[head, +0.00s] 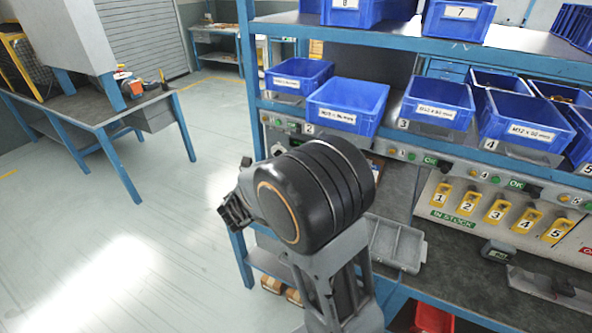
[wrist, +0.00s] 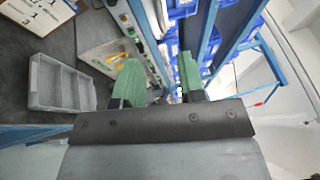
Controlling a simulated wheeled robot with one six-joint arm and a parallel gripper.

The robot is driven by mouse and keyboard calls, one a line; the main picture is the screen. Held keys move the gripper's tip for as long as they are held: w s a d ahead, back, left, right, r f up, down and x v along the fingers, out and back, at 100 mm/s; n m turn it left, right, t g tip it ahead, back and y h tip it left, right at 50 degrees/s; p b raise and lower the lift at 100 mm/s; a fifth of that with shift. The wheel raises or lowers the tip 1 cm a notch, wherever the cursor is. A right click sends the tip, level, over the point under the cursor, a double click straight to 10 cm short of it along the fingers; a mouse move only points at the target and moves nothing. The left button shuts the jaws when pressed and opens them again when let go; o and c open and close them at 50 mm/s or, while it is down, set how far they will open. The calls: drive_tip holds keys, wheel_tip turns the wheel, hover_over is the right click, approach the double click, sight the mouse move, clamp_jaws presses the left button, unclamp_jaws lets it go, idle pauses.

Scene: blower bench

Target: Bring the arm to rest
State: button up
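My gripper (wrist: 160,82) shows in the wrist view with its two green fingers apart and nothing clearly held between them. In the head view my arm is folded up in front of the bench, with its large black joint in the middle of the picture. A dark part of my arm juts out left of that joint; I cannot make out the fingers there. The gripper appears clear of the bench, with the shelving beyond its fingers in the wrist view.
Blue bins (head: 347,105) line the shelf above the bench. A grey divided tray (head: 396,243) lies on the worktop; it also shows in the wrist view (wrist: 62,85). Yellow numbered holders (head: 498,211) hang on the panel at right. Another table (head: 95,112) stands far left, with open floor between.

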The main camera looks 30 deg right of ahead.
idle(0.4)
drive_tip(key=s+a+f+m+g+y, duration=0.2)
drive_tip(key=s+f+m+y, duration=0.35)
drive_tip(key=m, duration=0.65)
drive_tip(key=s+a+f+m+g+y, duration=0.3)
drive_tip(key=f+m+y, duration=0.35)
drive_tip(key=m, duration=0.65)
drive_tip(key=s+a+r+m+t+y, duration=0.3)
drive_tip(key=a+r+m+t+y, duration=0.3)
drive_tip(key=m, duration=0.6)
drive_tip(key=shift+a+r+y, duration=0.65)
drive_tip(key=shift+r+y, duration=0.25)
drive_tip(key=shift+r, duration=0.05)
